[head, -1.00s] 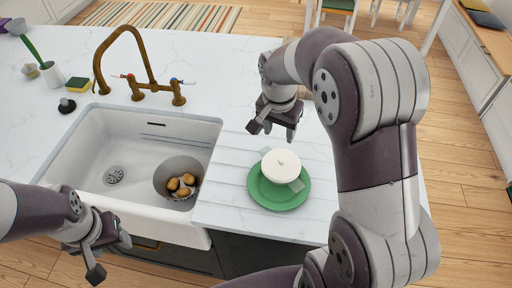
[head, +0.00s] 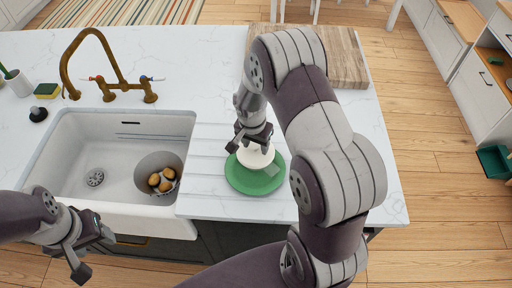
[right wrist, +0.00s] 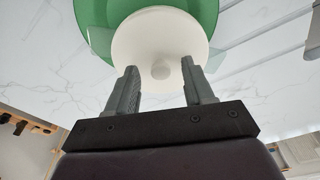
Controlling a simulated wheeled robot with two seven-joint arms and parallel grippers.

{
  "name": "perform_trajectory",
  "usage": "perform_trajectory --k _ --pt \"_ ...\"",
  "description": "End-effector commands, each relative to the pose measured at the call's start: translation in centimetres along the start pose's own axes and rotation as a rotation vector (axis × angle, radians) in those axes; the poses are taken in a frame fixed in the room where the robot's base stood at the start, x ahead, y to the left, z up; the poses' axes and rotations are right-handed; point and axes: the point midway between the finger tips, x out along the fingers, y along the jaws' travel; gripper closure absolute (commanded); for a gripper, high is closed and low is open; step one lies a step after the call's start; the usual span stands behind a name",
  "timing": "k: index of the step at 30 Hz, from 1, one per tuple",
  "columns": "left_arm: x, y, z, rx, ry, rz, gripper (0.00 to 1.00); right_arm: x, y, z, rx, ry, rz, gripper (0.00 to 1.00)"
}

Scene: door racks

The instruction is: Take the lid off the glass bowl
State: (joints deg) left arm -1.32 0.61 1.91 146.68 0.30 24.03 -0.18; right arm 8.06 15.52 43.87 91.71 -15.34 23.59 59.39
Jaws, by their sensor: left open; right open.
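The bowl's white lid (head: 256,158) has a small round knob and sits on the glass bowl (head: 271,163), whose clear handle-like edge shows at the right. The bowl stands on a green plate (head: 240,181) on the counter. In the right wrist view the lid (right wrist: 150,35) and its knob (right wrist: 161,70) lie just beyond the fingertips. My right gripper (head: 249,146) is open above the lid, its fingers (right wrist: 161,75) apart on either side of the knob's line. It hides the knob in the head view. My left gripper (head: 84,252) is open and empty in front of the sink.
A white sink (head: 75,140) holds a grey bowl with potatoes (head: 162,180) to the left of the plate. A brass tap (head: 110,80) stands behind it. A wooden board (head: 345,60) lies at the back right. The counter around the plate is mostly clear.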

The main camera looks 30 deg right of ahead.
Motion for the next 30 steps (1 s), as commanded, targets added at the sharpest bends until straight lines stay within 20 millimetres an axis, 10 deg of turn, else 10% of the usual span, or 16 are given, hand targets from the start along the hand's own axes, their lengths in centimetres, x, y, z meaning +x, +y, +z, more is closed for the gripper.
perform_trajectory --k 3,9,22,30 --pt "0.1 0.0 0.0 0.0 0.0 0.0 0.42 0.0 0.0 0.0 0.0 0.0 0.0 0.48" --pt "0.1 0.0 0.0 0.0 0.0 0.0 0.42 0.0 0.0 0.0 -0.001 0.0 0.0 1.0" --pt "0.3 0.0 0.0 0.0 0.0 0.0 0.42 -0.5 0.0 -0.1 -0.001 0.002 -0.001 1.0" --pt "2.0 0.0 0.2 0.0 0.0 0.0 0.42 -4.2 0.8 -1.1 0.005 0.002 -0.001 1.0"
